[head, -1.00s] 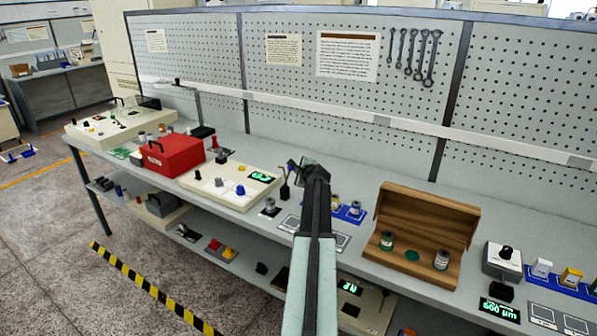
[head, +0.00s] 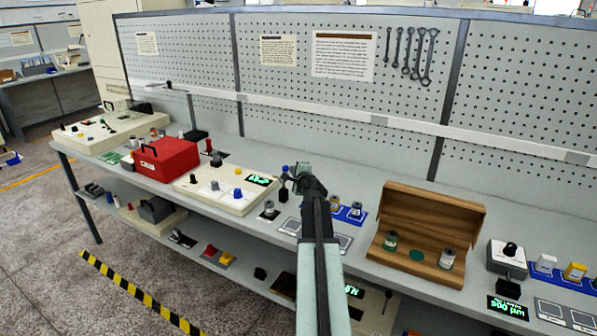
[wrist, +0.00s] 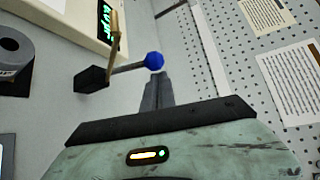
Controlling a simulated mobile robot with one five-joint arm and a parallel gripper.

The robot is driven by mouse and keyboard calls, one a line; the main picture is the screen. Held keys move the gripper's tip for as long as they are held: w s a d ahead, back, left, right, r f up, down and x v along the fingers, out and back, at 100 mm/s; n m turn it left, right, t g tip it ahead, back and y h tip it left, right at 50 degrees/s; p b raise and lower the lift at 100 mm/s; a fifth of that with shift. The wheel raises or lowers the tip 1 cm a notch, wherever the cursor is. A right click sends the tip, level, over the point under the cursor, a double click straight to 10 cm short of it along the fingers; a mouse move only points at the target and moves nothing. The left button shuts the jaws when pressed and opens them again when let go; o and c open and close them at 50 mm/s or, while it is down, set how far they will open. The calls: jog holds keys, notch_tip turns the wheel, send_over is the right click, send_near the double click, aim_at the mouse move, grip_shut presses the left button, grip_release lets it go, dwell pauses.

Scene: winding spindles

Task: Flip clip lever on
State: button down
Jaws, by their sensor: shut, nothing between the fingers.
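A lever with a blue ball knob (wrist: 154,61) rises from a small black block (wrist: 93,79) in the wrist view. A thin tan-brown bar (wrist: 115,40) stands beside its rod. In the head view the blue knob (head: 285,168) and dark base (head: 283,196) are small, just right of the cream panel. I take this to be the clip lever. My gripper (wrist: 157,80) is shut and empty, its fingertips right by the knob; I cannot tell if they touch. It also shows in the head view (head: 290,178), partly hidden by my wrist.
A cream panel (head: 206,203) with knobs and a green display lies left of the lever. A red box (head: 168,160) stands farther left. An open wooden box (head: 428,222) with spools stands to the right. The pegboard (head: 345,110) rises behind.

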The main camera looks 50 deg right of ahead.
jog(key=a+f+b, duration=0.1)
jog(key=a, duration=0.5)
jog(key=shift+s+a, duration=0.15)
jog(key=shift+s, duration=0.15)
jog(key=shift+a+f, duration=0.15)
jog(key=shift+f, duration=0.05)
dwell(0.6)
